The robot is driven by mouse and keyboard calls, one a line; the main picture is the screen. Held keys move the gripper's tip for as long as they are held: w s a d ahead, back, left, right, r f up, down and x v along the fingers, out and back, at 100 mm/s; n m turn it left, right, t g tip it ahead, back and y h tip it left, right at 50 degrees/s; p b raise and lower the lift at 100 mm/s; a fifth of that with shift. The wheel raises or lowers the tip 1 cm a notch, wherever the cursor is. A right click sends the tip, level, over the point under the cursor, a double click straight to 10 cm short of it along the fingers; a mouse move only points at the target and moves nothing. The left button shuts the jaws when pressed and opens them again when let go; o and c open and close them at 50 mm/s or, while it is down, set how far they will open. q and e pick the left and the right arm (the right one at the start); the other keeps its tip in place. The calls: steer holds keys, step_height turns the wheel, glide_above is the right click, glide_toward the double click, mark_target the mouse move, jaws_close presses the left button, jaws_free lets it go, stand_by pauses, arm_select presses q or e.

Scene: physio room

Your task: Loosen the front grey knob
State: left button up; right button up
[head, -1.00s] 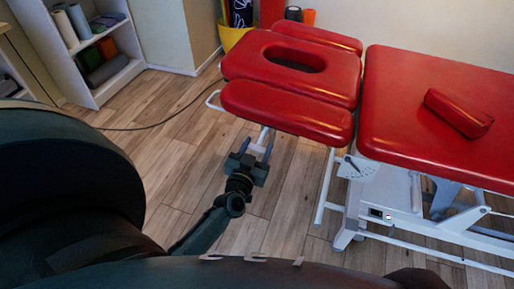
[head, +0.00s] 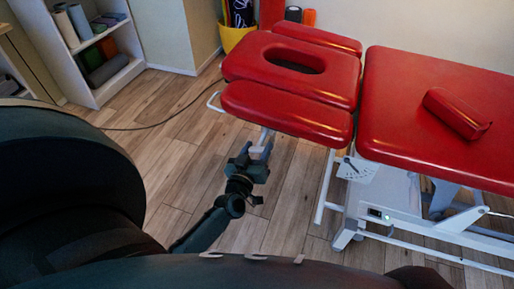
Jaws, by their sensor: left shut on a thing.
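The treatment table's red headrest section (head: 290,108) has a face hole and two side pads. Below its near pad a small light-grey piece, which looks like the front grey knob (head: 259,151), sits between the fingertips of my left gripper (head: 255,156). The gripper is shut on it, reaching up from below and left. The fingers and the pad hide part of the knob. My right gripper is not in view.
The red main table section (head: 440,110) carries a red bolster (head: 457,113). Its white frame (head: 400,222) stands on the right, with an angle scale (head: 356,170). A shelf (head: 100,50) and a yellow pot (head: 235,37) stand behind. A dark cable (head: 150,127) crosses the wooden floor.

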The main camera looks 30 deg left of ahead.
arm_select(q)
steer(key=n, duration=0.2)
steer(key=shift+n, duration=0.4)
steer(key=n, duration=0.3)
steer(key=shift+n, duration=0.3)
steer(key=n, duration=0.2)
steer(key=shift+a+n, duration=0.1)
steer(key=shift+n, duration=0.3)
steer(key=shift+n+b, duration=0.3)
steer(key=shift+n, duration=1.6)
steer(key=o, duration=0.9)
steer(key=shift+o, duration=0.4)
